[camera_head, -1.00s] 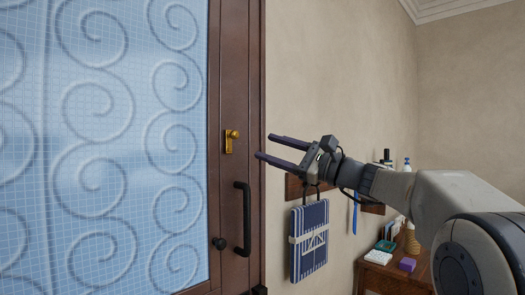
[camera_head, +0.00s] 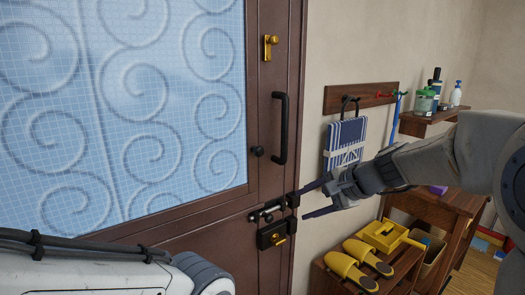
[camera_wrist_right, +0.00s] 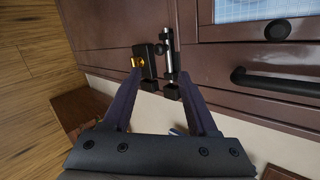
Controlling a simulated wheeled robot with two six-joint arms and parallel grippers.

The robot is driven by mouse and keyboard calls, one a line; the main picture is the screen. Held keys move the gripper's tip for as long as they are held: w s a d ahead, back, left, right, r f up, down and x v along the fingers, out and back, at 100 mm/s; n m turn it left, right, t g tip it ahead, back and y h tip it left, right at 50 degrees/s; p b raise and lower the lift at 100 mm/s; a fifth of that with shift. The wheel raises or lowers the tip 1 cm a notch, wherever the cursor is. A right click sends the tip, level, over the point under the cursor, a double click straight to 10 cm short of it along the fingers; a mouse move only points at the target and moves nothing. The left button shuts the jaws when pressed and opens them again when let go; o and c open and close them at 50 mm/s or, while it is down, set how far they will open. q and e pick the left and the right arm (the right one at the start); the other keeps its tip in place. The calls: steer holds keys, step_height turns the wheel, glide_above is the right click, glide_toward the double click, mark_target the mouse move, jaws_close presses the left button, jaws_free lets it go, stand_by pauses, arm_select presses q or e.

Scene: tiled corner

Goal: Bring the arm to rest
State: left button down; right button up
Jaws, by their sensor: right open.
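My right gripper (camera_head: 304,203) reaches in from the right. Its two dark fingers are spread, with nothing between them, just right of the door's sliding bolt (camera_head: 266,212). In the right wrist view the open fingers (camera_wrist_right: 157,80) point at the bolt (camera_wrist_right: 171,58) and at the black lock box (camera_wrist_right: 150,62) with its brass knob. I cannot tell whether a fingertip touches the bolt's keeper (camera_head: 292,200). Part of my left arm shows at the lower left, but its gripper is not in view.
The brown door (camera_head: 210,218) has a patterned glass pane, a black handle (camera_head: 281,128) and a brass lock (camera_head: 270,47). A striped bag (camera_head: 345,142) hangs on a hook rail (camera_head: 361,96). Yellow slippers (camera_head: 368,257) lie on a low wooden rack. A shelf (camera_head: 427,123) holds bottles.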

steer(key=s+d+f+n+g+h, duration=0.2)
steer(key=s+d+f+n+h, duration=0.15)
steer(key=s+f+n, duration=0.4)
steer(key=s+d+f+n+g+h, duration=0.25)
steer(key=s+d+f+n, duration=0.2)
steer(key=s+f, duration=0.6)
steer(key=s+a+r+n+g+p, duration=0.1)
steer(key=s+a+r+n+p, duration=0.1)
steer(key=s+a+r+n, duration=0.2)
steer(key=s+a+r+n+g+p, duration=0.1)
steer(key=s+a+r+n, duration=0.3)
steer(key=s+a, duration=0.5)
steer(key=shift+s+a+r+p, duration=0.25)
steer(key=shift+a+r+p, duration=0.3)
steer(key=shift+p, duration=0.05)
steer(key=shift+o, duration=0.6)
